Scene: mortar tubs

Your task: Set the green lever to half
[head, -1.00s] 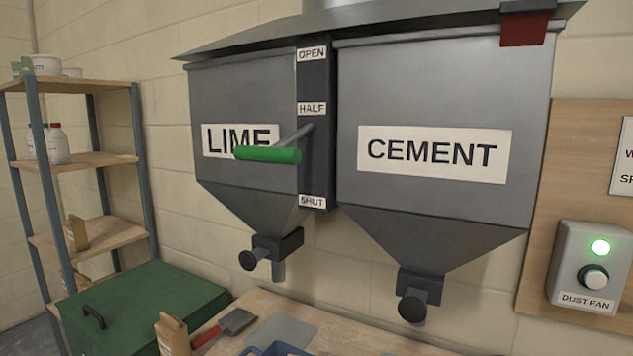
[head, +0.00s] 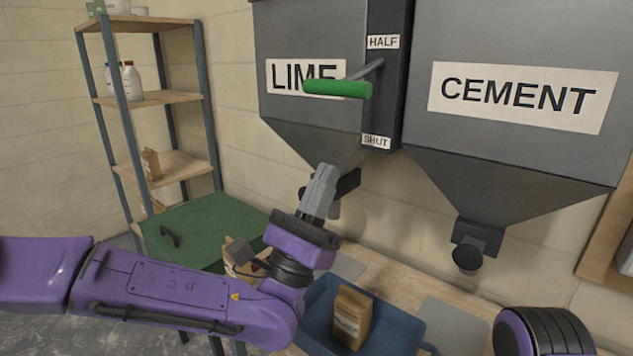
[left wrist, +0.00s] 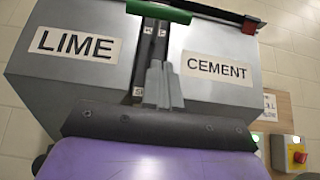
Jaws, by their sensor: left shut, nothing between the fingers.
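The green lever handle (head: 338,89) stands out in front of the LIME hopper on a dark metal arm. That arm meets the dark scale plate (head: 386,90) just below the HALF label (head: 383,42); the SHUT label (head: 376,141) is lower down. The OPEN label is outside the head view. My left gripper (head: 325,172) is shut and empty, pointing up, below the handle and apart from it. In the left wrist view its closed fingers (left wrist: 157,78) show in front of the scale plate, with the green handle (left wrist: 160,11) at the top edge. My right gripper is not in view.
The LIME hopper's outlet is partly behind my left gripper. The CEMENT hopper (head: 510,95) is at right. Below are a blue tub (head: 398,327) with a paper bag (head: 350,316) and a green-lidded box (head: 210,228). Shelving (head: 155,97) stands at left.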

